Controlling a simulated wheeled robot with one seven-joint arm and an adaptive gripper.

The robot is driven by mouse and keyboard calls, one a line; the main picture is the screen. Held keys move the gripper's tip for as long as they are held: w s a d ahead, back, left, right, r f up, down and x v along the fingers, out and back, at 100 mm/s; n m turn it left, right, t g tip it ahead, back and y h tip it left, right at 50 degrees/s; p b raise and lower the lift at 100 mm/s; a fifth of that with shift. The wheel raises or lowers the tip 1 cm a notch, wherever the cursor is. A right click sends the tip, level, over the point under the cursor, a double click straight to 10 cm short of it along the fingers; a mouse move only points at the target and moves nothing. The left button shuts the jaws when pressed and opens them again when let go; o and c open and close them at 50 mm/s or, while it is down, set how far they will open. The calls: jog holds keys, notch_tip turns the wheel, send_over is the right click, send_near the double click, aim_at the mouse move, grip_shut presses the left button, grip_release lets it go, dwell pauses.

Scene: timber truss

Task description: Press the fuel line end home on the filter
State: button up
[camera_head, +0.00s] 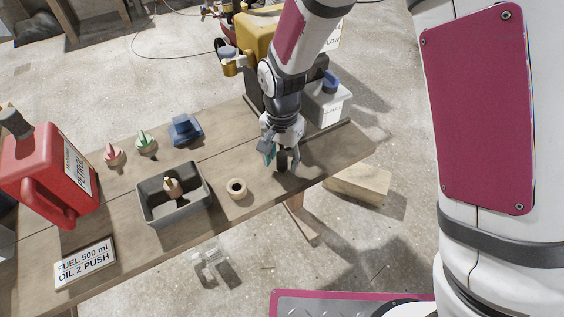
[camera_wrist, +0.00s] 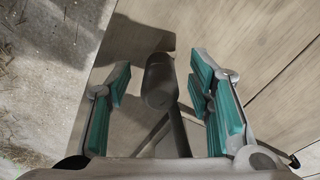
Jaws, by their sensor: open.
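My gripper (camera_head: 277,158) is low over the right part of the wooden bench, pointing down. In the wrist view, its teal-padded fingers stand apart on either side of a dark, rounded, capped piece (camera_wrist: 160,82) with a grey stem. Gaps show on both sides of this piece, so the fingers do not grip it. The piece also shows dark under the gripper in the head view (camera_head: 282,161). I cannot tell whether it is the fuel line end or the filter. No separate hose or joint between the two is clear in either view.
On the bench (camera_head: 330,160) stand a tan ring (camera_head: 236,188), a grey bin (camera_head: 168,211), a red petrol can (camera_head: 50,175), small red and green pieces, and a blue piece (camera_head: 185,130). A yellow machine (camera_head: 252,38) and a white blue-capped container (camera_head: 328,103) stand behind my gripper.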

aim_at(282, 153)
grip_shut()
jog(key=shift+r, duration=0.1)
dwell(0.3)
jog(key=shift+r, duration=0.25)
notch_tip(282, 153, up, 3)
jog(key=shift+r+p, duration=0.15)
jog(key=shift+p, duration=0.85)
jog(key=s+d+p, duration=0.2)
jog(key=s+d, duration=0.2)
jog(key=s, duration=1.1)
jog(key=shift+s+d+r, duration=0.15)
jog(key=shift+s+r, duration=0.1)
jog(key=shift+r, duration=0.2)
